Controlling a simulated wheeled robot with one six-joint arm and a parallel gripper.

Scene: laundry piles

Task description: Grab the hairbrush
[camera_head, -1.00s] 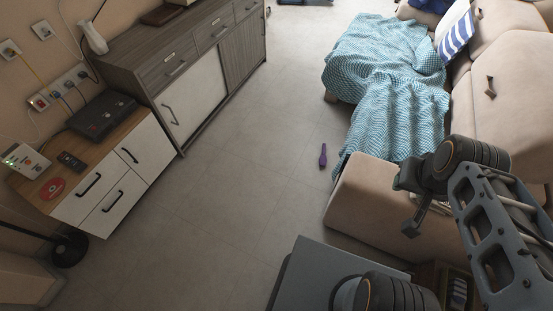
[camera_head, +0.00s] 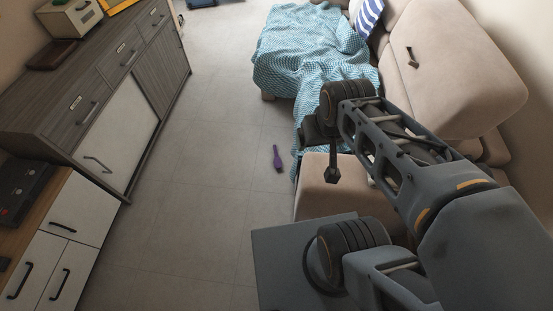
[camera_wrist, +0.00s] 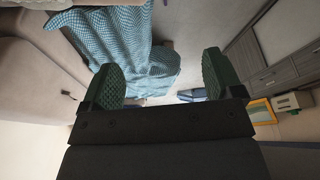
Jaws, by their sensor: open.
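The purple hairbrush (camera_head: 277,157) lies on the grey tiled floor (camera_head: 208,170), just left of the blue patterned blanket hanging off the sofa.
The beige sofa (camera_head: 445,50) with its blue blanket (camera_head: 300,50) stands on the right, its near end beside my arm. A grey sideboard (camera_head: 50,100) and a white drawer cabinet (camera_head: 75,210) line the left. The floor between is clear.

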